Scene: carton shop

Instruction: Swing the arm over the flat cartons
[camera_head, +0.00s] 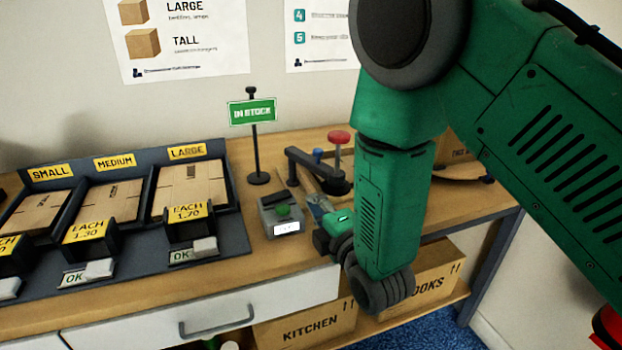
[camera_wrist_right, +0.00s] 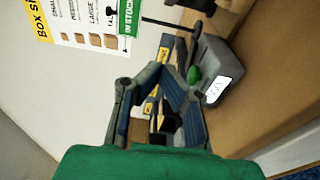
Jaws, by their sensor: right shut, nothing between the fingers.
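The flat cartons lie in a dark rack with three slots in the head view: small (camera_head: 38,213), medium (camera_head: 108,203) and large (camera_head: 190,187). My right arm comes in from the right, well to the right of the rack. My right gripper (camera_head: 316,205) is above the bench beside a grey box with a green button, and its fingers are partly hidden by the wrist. In the right wrist view my right gripper (camera_wrist_right: 158,74) is shut and empty. My left gripper is not in view.
The grey button box (camera_head: 283,213) stands between the rack and my right gripper. An IN STOCK sign (camera_head: 252,111) on a black post and a tool with a red knob (camera_head: 339,137) stand behind. Cartons marked KITCHEN (camera_head: 308,330) and BOOKS (camera_head: 428,284) sit below the bench.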

